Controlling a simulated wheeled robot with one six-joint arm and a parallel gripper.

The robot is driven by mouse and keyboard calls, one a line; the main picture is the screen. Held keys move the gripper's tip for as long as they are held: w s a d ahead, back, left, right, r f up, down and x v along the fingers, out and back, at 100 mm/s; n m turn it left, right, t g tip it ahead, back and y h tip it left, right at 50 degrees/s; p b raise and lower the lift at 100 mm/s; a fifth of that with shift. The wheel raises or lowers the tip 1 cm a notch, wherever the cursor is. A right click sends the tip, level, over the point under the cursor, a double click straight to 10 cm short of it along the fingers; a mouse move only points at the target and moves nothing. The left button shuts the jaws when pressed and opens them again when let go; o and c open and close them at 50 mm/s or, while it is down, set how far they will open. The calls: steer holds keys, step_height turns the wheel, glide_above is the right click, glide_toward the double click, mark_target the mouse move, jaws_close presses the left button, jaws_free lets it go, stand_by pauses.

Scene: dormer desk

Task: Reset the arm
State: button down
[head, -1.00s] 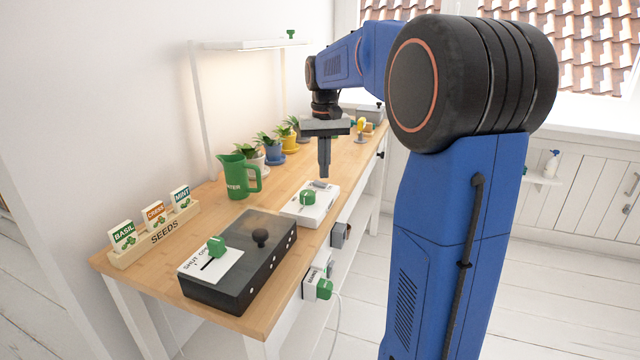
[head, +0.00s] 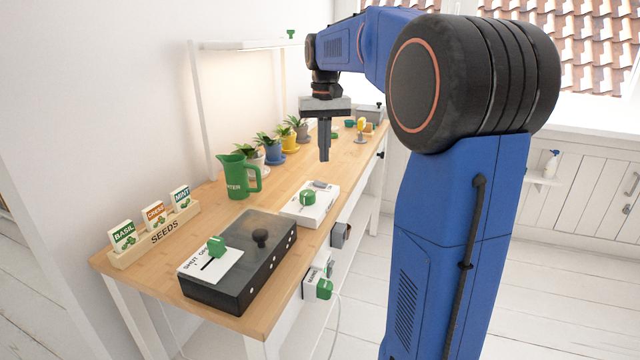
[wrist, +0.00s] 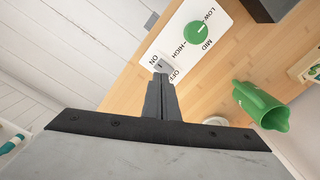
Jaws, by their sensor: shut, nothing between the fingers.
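My gripper (head: 324,156) is shut and empty, pointing down above the desk (head: 222,205). In the head view it hangs in the air above and behind the white control box. The white control box (head: 326,201) has a green round knob (head: 307,198) and a grey switch. In the wrist view the closed fingers (wrist: 160,78) overlap the box's ON/OFF end near the grey switch (wrist: 160,65), and the green knob (wrist: 196,33) shows beyond, by LOW, MID and HIGH. The head view shows clear height between fingertips and box.
A black box (head: 262,262) with a green slider and black knob stands at the front. A green watering jug (head: 238,177), seed packets in a rack (head: 155,236) and several potted plants (head: 274,151) line the wall side. A white lamp frame (head: 200,110) rises behind.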

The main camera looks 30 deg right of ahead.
stand_by(0.3)
steer(key=s+a+f+n+t, duration=0.1)
steer(key=s+a+f, duration=0.1)
steer(key=s+a, duration=0.45)
steer(key=s+a+f+n+t, duration=0.15)
steer(key=s+a, duration=0.25)
steer(key=s, duration=0.5)
steer(key=s+a+f+n+t, duration=0.1)
steer(key=s+a+f, duration=0.1)
steer(key=s+f, duration=0.4)
steer(key=s+a+f+n+t, duration=0.1)
steer(key=s+a+f, duration=0.2)
steer(key=s+f, duration=0.3)
steer(key=shift+s+a+f, duration=0.15)
steer(key=shift+s+f, duration=0.25)
steer(key=shift+s, duration=0.95)
